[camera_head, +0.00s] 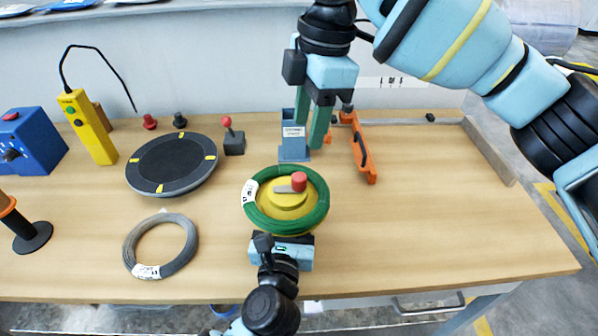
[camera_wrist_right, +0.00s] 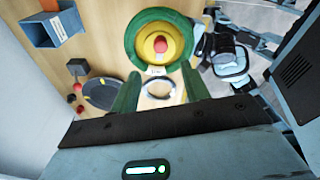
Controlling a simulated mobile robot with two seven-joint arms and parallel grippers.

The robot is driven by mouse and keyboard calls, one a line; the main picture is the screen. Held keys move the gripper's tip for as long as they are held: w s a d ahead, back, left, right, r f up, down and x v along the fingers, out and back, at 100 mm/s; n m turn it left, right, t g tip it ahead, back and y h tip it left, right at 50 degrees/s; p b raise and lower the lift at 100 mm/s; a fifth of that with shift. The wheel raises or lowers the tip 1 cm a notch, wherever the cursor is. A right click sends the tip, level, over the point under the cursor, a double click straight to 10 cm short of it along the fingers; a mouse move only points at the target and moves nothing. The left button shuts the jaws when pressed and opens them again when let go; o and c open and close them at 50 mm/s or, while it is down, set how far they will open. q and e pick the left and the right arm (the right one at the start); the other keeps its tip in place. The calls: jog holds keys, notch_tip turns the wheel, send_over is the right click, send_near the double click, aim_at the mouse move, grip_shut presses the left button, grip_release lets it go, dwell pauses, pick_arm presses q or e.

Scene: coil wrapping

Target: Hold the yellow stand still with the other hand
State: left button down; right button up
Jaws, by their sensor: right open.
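The yellow stand (camera_head: 287,198) with a red knob (camera_head: 299,181) is on the table, and a green coil (camera_head: 317,211) with a white label lies around it. In the right wrist view the yellow stand (camera_wrist_right: 153,50) and coil (camera_wrist_right: 131,37) show beyond my fingertips. My left gripper (camera_head: 282,239) is at the near side of the stand, close to the coil; its fingers are hidden, so I cannot tell whether it grips. My right gripper (camera_head: 310,134), with green fingers, is open and empty, pointing down above the table behind the coil.
A grey coil (camera_head: 160,247), a black turntable (camera_head: 171,163) and a yellow control box (camera_head: 88,127) are on the left. The table's right side is clear.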

aim_at(299, 176)
jog(key=n, duration=0.8)
jog(key=a+n+h, duration=0.1)
jog(key=n, duration=0.7)
jog(key=r+n, duration=0.1)
jog(key=n, duration=0.6)
jog(key=shift+s+a+r+n+h, duration=0.1)
jog(key=shift+s+a+n+h, duration=0.1)
jog(key=shift+a+n+h, duration=0.15)
notch_tip(299, 176, down, 12)
jog(key=shift+f, duration=0.1)
jog(key=c, duration=1)
